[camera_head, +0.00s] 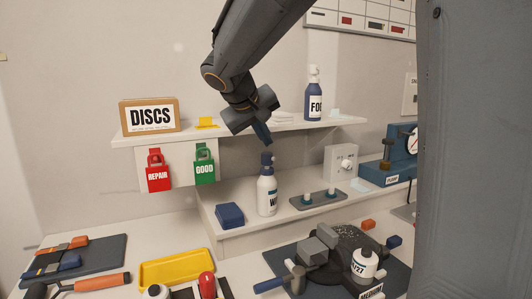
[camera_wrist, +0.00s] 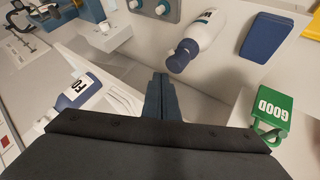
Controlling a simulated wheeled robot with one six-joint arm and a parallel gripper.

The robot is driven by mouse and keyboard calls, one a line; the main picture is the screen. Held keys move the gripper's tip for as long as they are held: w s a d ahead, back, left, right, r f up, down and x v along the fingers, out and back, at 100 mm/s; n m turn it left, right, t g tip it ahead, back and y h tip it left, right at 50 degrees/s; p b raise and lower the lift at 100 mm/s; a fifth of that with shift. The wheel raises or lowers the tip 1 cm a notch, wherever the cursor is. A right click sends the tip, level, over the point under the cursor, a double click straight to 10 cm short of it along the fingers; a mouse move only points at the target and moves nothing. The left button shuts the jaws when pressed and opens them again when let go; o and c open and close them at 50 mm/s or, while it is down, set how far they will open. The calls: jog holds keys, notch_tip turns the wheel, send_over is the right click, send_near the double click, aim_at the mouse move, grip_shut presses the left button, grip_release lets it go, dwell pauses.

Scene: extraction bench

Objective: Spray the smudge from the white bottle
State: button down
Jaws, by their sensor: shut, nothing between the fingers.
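The white bottle (camera_head: 267,197) with a dark blue spray head stands upright on the lower ledge; part of its label shows. In the wrist view the white bottle (camera_wrist: 208,28) is at the top, right of the fingers. My gripper (camera_head: 267,141) points down just above the spray head and looks apart from it. In the wrist view my gripper (camera_wrist: 160,80) has its fingers together, with nothing between them. I cannot pick out the smudge for certain; pale specks (camera_head: 348,234) show on a dark round part at the lower right.
A blue spray bottle (camera_head: 314,106) stands on the upper shelf, right of my gripper. A blue block (camera_head: 229,215) and a grey plate with knobs (camera_head: 318,199) flank the white bottle. Red and green tags (camera_head: 204,168) hang left. A yellow tray (camera_head: 178,272) lies in front.

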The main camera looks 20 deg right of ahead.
aim_at(265, 154)
jog(key=shift+r+p, duration=1.9)
jog(key=shift+r, duration=1.1)
dwell(0.3)
